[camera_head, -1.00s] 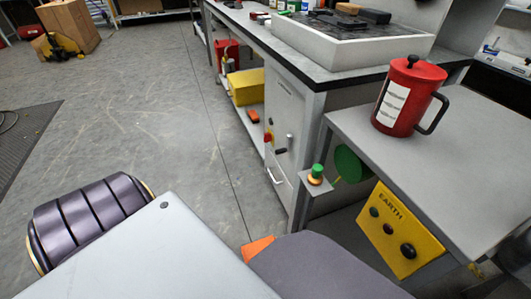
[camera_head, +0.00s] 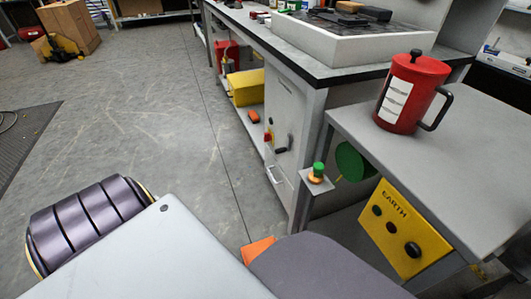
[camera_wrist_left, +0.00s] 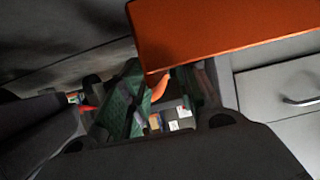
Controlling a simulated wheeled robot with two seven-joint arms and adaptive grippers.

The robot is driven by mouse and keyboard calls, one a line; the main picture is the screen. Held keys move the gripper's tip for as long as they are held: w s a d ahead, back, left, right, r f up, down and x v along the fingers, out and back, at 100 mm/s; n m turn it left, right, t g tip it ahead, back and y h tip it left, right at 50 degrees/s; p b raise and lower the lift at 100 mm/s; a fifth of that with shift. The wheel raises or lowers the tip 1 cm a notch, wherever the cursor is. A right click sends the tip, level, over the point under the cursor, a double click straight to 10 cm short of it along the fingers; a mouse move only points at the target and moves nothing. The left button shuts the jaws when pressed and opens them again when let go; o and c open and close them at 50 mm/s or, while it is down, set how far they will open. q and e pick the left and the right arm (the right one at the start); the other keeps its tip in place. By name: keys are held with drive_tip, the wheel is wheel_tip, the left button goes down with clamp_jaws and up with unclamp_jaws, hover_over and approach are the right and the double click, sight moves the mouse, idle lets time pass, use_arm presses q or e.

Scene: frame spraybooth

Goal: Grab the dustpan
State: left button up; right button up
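I cannot make out a dustpan for certain in either view. In the left wrist view, dark parts of my left gripper (camera_wrist_left: 150,138) fill the lower part of the picture, too dark to show how far apart the fingers are. Beyond them are a green crate-like thing (camera_wrist_left: 122,105) and a small orange curved piece (camera_wrist_left: 158,88). A wide orange panel (camera_wrist_left: 215,30) fills the upper right of that view. In the head view, a small orange corner (camera_head: 258,249) shows behind my own body parts; I cannot tell what it belongs to. My right gripper is not in view.
A red lidded pot (camera_head: 411,92) stands on a grey table (camera_head: 475,135) at the right. A workbench (camera_head: 312,72) with a white-rimmed tray (camera_head: 350,48) is behind it. A drawer front (camera_wrist_left: 285,95) shows in the wrist view. The floor (camera_head: 140,120) at the left is mostly clear.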

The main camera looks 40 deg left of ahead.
use_arm(q)
drive_tip(key=shift+c, duration=0.2)
idle(0.3)
clamp_jaws()
